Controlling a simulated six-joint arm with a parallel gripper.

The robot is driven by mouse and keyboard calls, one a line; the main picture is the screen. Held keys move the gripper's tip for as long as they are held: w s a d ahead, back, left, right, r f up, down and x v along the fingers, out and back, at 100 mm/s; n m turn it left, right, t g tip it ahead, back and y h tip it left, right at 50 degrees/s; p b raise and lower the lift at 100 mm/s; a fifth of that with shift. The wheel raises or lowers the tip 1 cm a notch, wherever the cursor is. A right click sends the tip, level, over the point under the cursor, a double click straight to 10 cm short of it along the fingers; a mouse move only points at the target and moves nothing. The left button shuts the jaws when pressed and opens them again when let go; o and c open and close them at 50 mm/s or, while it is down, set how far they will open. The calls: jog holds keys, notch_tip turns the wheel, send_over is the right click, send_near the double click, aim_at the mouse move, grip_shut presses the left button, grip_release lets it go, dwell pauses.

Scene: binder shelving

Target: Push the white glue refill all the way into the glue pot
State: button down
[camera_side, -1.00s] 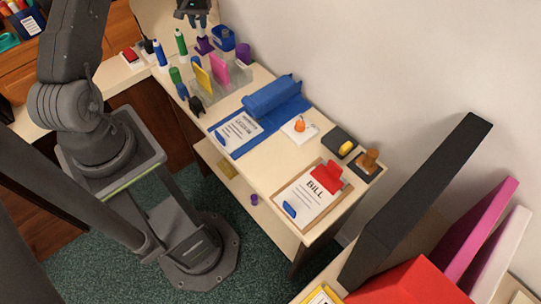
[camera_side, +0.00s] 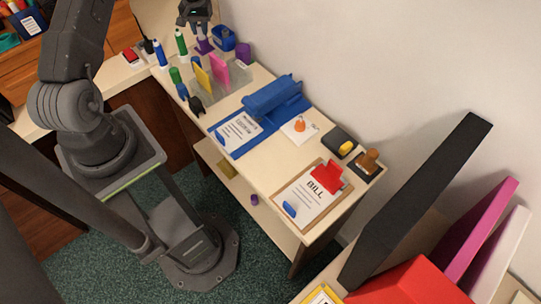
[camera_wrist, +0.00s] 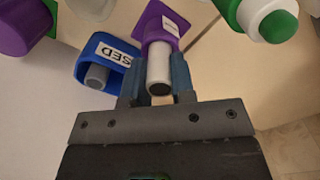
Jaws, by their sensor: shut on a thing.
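The white glue refill (camera_wrist: 158,68) stands upright in the purple glue pot (camera_wrist: 163,20), with a good length of it showing above the pot. Its near end is dark. In the side view the purple pot (camera_side: 203,47) is at the far end of the table, with the pale refill (camera_side: 203,31) above it. My gripper (camera_wrist: 157,88) is shut on the refill, one finger on each side. In the side view my gripper (camera_side: 196,20) is over the pot at the top edge. How deep the refill sits is hidden inside the pot.
A blue container (camera_wrist: 93,49) labelled USED holds a grey cylinder, close left of my fingers in the wrist view. A green-and-white tube (camera_wrist: 268,18) is at upper right. In the side view a purple cylinder (camera_side: 243,52) and upright pink (camera_side: 219,70) and yellow cards stand nearby.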

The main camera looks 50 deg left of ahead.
aim_at(199, 25)
jog(key=shift+f, duration=0.85)
dwell(0.3)
jog(key=shift+r, duration=0.1)
jog(key=shift+r, duration=2.15)
jog(key=shift+r, duration=0.1)
jog(key=shift+r, duration=0.9)
jog(key=shift+f, duration=0.95)
jog(key=shift+f, duration=0.35)
jog(key=shift+f, duration=1.05)
jog(key=shift+f, duration=0.75)
